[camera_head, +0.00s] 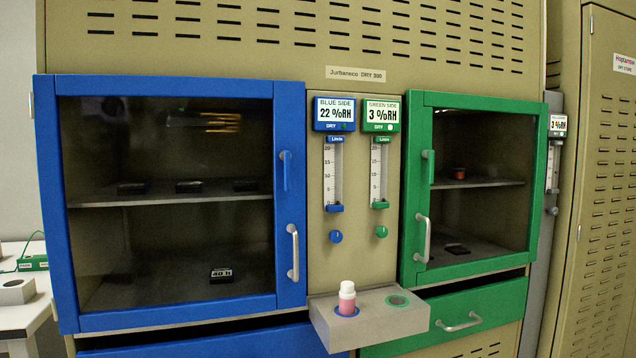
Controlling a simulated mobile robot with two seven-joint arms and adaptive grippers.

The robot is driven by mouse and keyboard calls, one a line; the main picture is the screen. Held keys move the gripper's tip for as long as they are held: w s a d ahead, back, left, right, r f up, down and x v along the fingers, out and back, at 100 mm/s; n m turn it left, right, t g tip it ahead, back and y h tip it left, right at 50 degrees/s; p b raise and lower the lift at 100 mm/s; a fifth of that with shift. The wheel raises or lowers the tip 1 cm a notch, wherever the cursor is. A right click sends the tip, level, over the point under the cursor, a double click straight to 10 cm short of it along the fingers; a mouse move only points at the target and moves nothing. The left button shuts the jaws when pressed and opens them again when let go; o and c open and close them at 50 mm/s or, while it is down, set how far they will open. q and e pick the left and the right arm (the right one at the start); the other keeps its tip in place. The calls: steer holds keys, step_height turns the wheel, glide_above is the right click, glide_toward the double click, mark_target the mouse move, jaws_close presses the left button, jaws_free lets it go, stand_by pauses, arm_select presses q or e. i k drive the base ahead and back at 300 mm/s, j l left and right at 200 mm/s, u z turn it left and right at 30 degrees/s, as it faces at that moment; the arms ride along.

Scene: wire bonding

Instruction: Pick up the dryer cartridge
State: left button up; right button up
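The dryer cartridge (347,298), a small pink cylinder with a white cap, stands upright in the blue-ringed hole of a grey holder block (330,327). The block sticks out from the cabinet front below the gauges. A green-ringed hole (397,300) to its right in the same block looks empty. The cartridge's lower part is hidden in the block. Neither of my grippers is in view.
A blue-framed glass door (55,200) is at left and a green-framed one (411,180) at right, both shut, with protruding metal handles. A green drawer (490,310) sits low right of the block. The space above the cartridge looks clear.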

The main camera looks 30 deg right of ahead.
mark_target(347, 293)
steer(key=i+l, duration=0.1)
steer(key=l, duration=0.55)
steer(key=l+z, duration=0.15)
steer(key=l, duration=0.5)
steer(key=i+j, duration=0.05)
